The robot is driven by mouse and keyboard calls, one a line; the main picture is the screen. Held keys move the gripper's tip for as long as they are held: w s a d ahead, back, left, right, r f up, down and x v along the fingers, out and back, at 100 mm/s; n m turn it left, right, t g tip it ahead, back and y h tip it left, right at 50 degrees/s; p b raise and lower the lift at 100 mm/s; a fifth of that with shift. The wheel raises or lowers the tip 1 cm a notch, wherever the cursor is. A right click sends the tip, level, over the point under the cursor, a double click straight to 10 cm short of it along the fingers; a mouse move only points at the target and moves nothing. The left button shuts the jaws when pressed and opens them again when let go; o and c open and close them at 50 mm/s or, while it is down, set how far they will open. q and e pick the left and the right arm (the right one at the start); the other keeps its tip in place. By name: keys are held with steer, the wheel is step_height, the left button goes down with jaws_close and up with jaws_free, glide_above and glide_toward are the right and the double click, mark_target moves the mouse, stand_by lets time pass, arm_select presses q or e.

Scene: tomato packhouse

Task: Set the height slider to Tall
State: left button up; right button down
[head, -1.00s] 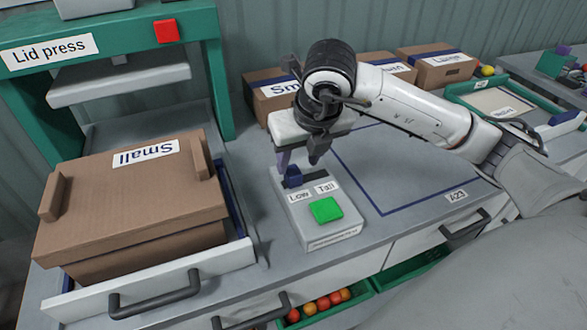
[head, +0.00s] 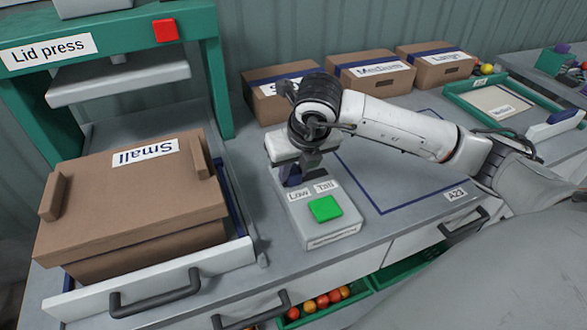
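The slider box (head: 322,228) is a pale grey unit on the bench with a green button (head: 325,208) on top. Its labels read Low (head: 299,194) and Tall (head: 326,186). The dark blue slider knob (head: 293,178) is at the left, behind the Low label, partly covered by my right gripper (head: 300,169). That gripper points down over the back of the box. Its fingers look apart, with the knob low between or just beside them; contact is hard to tell. My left gripper is not in view.
A closed carton marked Small (head: 137,210) sits in the open drawer of the lid press (head: 110,45) at left. Three more cartons (head: 375,78) stand along the wall. A blue-outlined square (head: 400,165) on the bench is empty. Tomatoes (head: 322,300) lie in a green drawer below.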

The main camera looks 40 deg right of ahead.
steer(key=d+b, duration=0.2)
steer(key=d, duration=0.1)
steer(key=s+d+b, duration=0.1)
steer(key=d+b, duration=0.1)
steer(key=d, duration=0.1)
steer(key=shift+s+f, duration=0.2)
steer(key=shift+d+r, duration=0.15)
steer(key=shift+d, duration=0.05)
steer(key=shift+r, duration=0.1)
steer(key=c, duration=1.4)
jaws_free()
steer(key=shift+s+d, duration=0.1)
steer(key=shift+c, duration=0.2)
steer(key=shift+r, duration=0.2)
steer(key=v, duration=1)
